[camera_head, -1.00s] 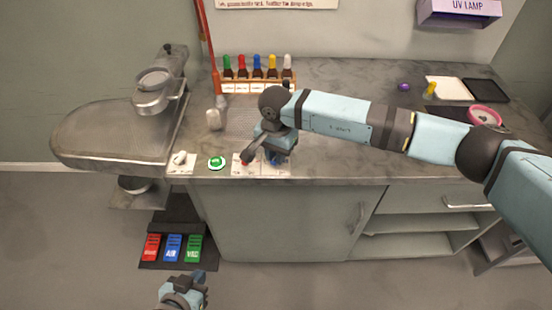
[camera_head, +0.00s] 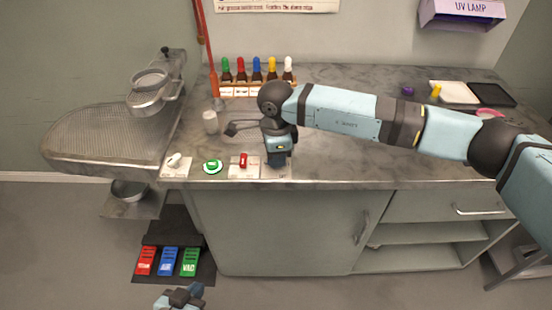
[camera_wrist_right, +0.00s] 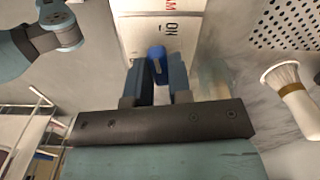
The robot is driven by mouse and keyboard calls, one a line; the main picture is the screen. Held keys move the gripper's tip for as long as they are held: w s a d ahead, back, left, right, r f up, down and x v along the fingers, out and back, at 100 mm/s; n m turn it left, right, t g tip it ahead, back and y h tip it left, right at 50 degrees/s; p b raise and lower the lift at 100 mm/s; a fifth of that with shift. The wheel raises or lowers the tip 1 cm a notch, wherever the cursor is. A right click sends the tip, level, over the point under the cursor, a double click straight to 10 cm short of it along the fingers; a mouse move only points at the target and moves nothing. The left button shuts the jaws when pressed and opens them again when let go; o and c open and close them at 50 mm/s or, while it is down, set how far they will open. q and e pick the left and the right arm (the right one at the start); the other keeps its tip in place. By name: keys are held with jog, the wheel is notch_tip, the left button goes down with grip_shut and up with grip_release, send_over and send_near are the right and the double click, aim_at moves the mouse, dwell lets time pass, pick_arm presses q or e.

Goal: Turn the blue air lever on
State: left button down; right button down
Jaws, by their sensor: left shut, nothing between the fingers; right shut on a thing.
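The blue air lever (camera_wrist_right: 156,52) shows in the right wrist view, between my fingers, on a white plate (camera_wrist_right: 135,32) with a printed "ON" beside it. My right gripper (camera_wrist_right: 157,68) points down and is shut on the lever. In the head view my right gripper (camera_head: 277,162) is at the front edge of the counter and hides the lever. I cannot tell the lever's exact angle. My left gripper (camera_head: 181,298) is shut and empty, low at the bottom of the head view, away from the counter.
A red lever (camera_head: 243,160), a green button (camera_head: 212,166) and a white switch (camera_head: 174,160) line the counter's front edge, left of my right gripper. A bottle rack (camera_head: 228,92) stands behind. A brush (camera_wrist_right: 288,82) lies nearby. Coloured pedals (camera_head: 168,262) are on the floor.

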jog(key=shift+m, duration=0.8)
jog(key=shift+b, duration=0.3)
jog(key=shift+r+m, duration=0.1)
jog(key=shift+m, duration=0.2)
jog(key=c, duration=1)
grip_release()
jog(key=shift+c, duration=0.2)
notch_tip(320, 180, up, 14)
